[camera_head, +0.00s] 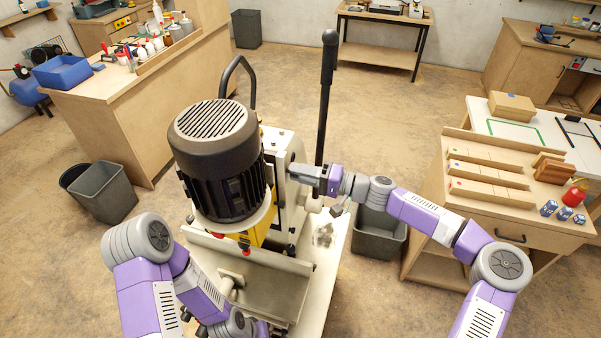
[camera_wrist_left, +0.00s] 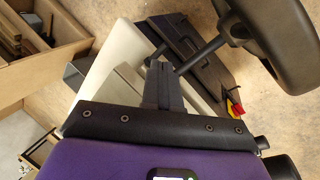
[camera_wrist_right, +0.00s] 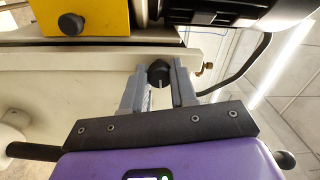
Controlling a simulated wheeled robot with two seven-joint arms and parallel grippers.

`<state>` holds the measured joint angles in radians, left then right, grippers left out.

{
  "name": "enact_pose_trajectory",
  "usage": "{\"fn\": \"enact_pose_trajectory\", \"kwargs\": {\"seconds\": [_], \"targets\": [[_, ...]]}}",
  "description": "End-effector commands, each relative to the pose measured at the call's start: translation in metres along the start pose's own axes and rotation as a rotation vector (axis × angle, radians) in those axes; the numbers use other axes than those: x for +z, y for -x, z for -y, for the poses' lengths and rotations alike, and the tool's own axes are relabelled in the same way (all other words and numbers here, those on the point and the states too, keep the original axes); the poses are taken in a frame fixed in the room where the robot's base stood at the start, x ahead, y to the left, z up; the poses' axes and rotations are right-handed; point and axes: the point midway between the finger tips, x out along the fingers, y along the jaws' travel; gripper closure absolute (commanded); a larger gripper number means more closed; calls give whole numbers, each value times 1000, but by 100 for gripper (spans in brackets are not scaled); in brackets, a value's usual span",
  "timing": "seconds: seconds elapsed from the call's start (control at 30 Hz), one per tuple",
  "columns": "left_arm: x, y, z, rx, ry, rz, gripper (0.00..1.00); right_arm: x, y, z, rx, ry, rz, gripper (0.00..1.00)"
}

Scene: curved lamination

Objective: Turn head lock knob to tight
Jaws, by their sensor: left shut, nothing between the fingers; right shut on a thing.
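The machine (camera_head: 295,150) stands in the middle of the head view, with a large dark ribbed motor (camera_head: 222,150) on top. My right gripper (camera_head: 294,172) is at the right side of its cream head. In the right wrist view the head lock knob (camera_wrist_right: 158,73), small, round and black with a pale mark, sits between the fingertips of my right gripper (camera_wrist_right: 159,82), which is shut on it. In the left wrist view my left gripper (camera_wrist_left: 160,72) is shut and empty, its fingertips in front of the machine's cream and dark parts. The knob is hidden in the head view.
A second black knob (camera_wrist_right: 72,24) sits on the yellow block at the upper left of the right wrist view. A tall black lever (camera_head: 325,95) rises behind my right gripper. A workbench (camera_head: 500,190) with wooden strips stands at right, a grey bin (camera_head: 378,235) beside it.

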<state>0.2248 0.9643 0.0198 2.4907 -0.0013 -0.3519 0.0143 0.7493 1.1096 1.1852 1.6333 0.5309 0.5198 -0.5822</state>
Motion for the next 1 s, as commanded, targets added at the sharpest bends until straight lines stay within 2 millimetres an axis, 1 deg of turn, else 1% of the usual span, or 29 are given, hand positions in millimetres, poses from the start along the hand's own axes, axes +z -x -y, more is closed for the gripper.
{"fn": "enact_pose_trajectory", "kwargs": {"seconds": [0.3,0.7,0.73,0.87,0.9,1.0], "targets": [[0,1,0,0,0,0,100,-1,0,1,-1,-71,-5,100],[0,0,0,0,0,0,100,-1,0,1,-1,-74,-6,100],[0,0,0,0,0,0,100,-1,0,1,-1,-74,-6,70],[0,0,0,0,0,0,100,-1,0,0,0,-74,-5,50],[0,0,0,0,0,0,100,-1,0,0,0,-74,-5,47],[0,0,0,0,0,0,100,0,0,0,0,-74,-4,47]]}}
